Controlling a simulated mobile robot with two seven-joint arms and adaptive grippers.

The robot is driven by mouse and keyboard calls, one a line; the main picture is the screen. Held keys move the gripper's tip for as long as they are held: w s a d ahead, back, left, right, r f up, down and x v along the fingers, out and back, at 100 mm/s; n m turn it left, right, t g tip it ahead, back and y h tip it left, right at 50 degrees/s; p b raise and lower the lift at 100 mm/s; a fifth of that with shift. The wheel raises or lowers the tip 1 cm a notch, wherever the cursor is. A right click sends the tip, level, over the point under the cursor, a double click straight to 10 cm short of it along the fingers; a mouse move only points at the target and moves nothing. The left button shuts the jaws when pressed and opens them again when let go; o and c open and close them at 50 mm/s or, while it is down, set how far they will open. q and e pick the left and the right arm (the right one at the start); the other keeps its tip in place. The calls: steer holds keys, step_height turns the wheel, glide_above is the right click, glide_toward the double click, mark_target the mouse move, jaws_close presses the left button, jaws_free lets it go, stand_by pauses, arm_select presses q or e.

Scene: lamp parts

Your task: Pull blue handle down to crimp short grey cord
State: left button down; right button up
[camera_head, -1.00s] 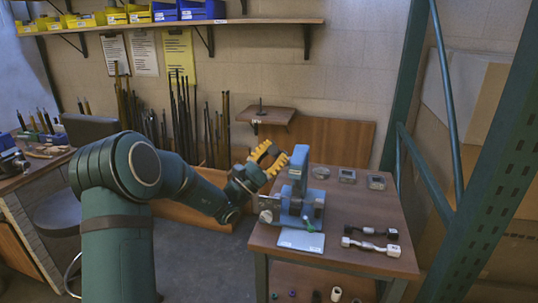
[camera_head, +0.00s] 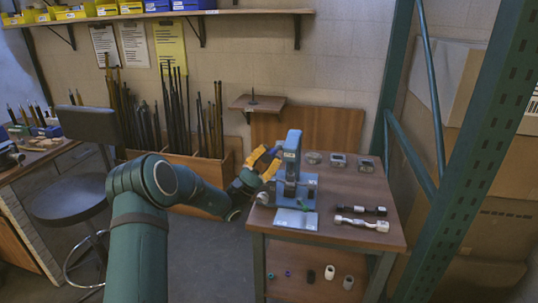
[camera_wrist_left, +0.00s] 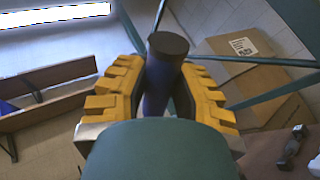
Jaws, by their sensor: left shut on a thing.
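The blue crimping press (camera_head: 291,163) stands upright on the small wooden table. My left gripper (camera_head: 265,163) is at the press's left side, its yellow fingers shut on the blue handle. In the left wrist view the handle (camera_wrist_left: 166,48) is a blue bar with a dark round end, between the ribbed yellow fingers (camera_wrist_left: 160,90). Its lower part is hidden by my gripper. A small green piece (camera_head: 304,205) is at the foot of the press. I cannot make out a short grey cord in the press. My right gripper is not in view.
A pale plate (camera_head: 296,219) lies before the press. Several small round and square parts (camera_head: 338,160) sit behind. A green rack post (camera_head: 470,150) rises close on the right.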

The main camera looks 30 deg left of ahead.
arm_select(q)
steer(key=shift+f, duration=0.15)
steer(key=c, duration=0.7)
jaws_free()
steer(key=shift+c, duration=0.2)
steer(key=v, duration=1.2)
steer(key=shift+d, duration=0.15)
